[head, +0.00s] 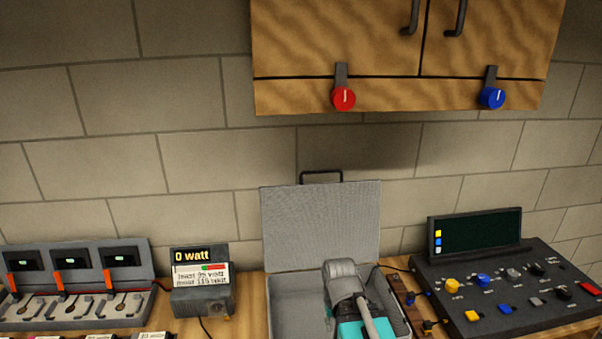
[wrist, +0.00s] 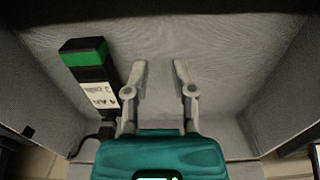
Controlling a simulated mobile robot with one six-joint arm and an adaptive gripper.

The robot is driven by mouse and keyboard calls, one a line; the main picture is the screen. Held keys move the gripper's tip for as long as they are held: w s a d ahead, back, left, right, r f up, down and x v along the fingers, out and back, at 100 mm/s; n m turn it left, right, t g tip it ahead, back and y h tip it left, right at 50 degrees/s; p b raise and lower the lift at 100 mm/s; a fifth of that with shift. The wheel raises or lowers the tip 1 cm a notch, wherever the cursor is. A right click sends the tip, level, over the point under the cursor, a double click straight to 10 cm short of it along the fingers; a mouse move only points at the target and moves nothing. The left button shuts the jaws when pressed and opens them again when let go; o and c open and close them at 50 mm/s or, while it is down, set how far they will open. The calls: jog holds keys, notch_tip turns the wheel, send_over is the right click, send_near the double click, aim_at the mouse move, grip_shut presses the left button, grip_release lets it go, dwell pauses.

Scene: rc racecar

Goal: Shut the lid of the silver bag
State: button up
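The silver bag is a grey hard case standing open on the wooden table. Its lid (head: 318,225) is upright against the wall side, with a dark handle on top. Its open body (head: 297,302) lies in front. My gripper, with a teal body (head: 352,331), is over the case in the head view, where its fingertips cannot be made out. In the wrist view my gripper (wrist: 160,72) has its two fingers apart with nothing between them, against the grey textured case surface. A black block with a green end and white label (wrist: 91,77) lies left of the fingers, apparently inside the case.
A power meter (head: 201,283) stands left of the case, beyond it a charger station (head: 80,270). A control panel (head: 505,285) with knobs and a screen stands right. A wooden cabinet (head: 400,45) with red and blue knobs hangs above the lid, leaving a gap.

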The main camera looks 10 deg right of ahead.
notch_tip(320, 180, up, 12)
jog(key=p, duration=1.1)
jog(key=shift+r+p, duration=0.2)
jog(key=shift+p, duration=0.1)
grip_shut()
jog(key=shift+s+f, duration=0.1)
